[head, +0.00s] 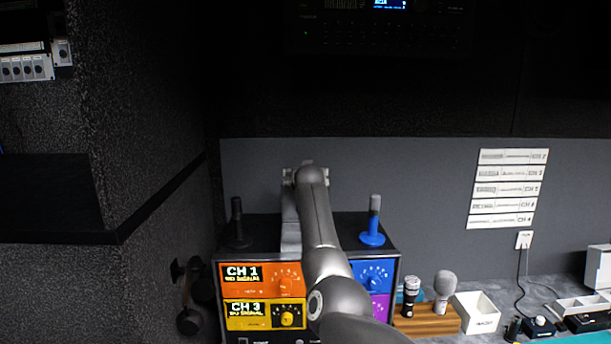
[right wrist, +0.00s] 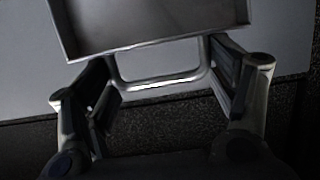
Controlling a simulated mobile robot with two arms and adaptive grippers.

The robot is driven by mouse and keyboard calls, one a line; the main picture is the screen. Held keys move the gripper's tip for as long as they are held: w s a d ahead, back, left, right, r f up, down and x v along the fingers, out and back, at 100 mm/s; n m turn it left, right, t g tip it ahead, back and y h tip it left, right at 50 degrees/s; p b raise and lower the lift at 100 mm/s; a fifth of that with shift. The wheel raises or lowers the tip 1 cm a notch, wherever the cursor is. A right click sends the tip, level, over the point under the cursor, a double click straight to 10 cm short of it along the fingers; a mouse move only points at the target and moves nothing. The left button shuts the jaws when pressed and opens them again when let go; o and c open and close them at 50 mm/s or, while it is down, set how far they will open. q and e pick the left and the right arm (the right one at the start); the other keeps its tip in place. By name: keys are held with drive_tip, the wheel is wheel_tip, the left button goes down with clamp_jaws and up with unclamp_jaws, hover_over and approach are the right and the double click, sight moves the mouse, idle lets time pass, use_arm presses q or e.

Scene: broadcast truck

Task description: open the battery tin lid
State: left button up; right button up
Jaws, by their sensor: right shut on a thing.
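In the right wrist view, my right gripper (right wrist: 168,92) is shut on the grey metal loop handle (right wrist: 150,85), with one finger at each side of the loop. The handle joins a shallow grey metal piece with a raised rim (right wrist: 160,43), cut off by the top of the picture. It looks like the battery tin or its lid; I cannot tell which part. In the head view, my right arm reaches up over the equipment rack, and I cannot make out the fingers or the tin there. My left gripper is not in view.
The rack (head: 345,226) carries a dark microphone (head: 237,217) and a blue-based one (head: 373,220). Orange (head: 262,281) and yellow (head: 262,315) channel units face front. A wooden holder (head: 428,320) with microphones and a white box (head: 477,311) stand right. A dark speckled wall is close at left.

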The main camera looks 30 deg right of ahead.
drive_tip(key=shift+r, duration=0.45)
drive_tip(key=o, duration=1.2)
drive_tip(key=shift+o, duration=1.1)
drive_tip(key=shift+f, duration=0.2)
drive_tip(key=shift+f, duration=0.15)
drive_tip(key=shift+s+a, duration=0.1)
drive_tip(key=v, duration=1.2)
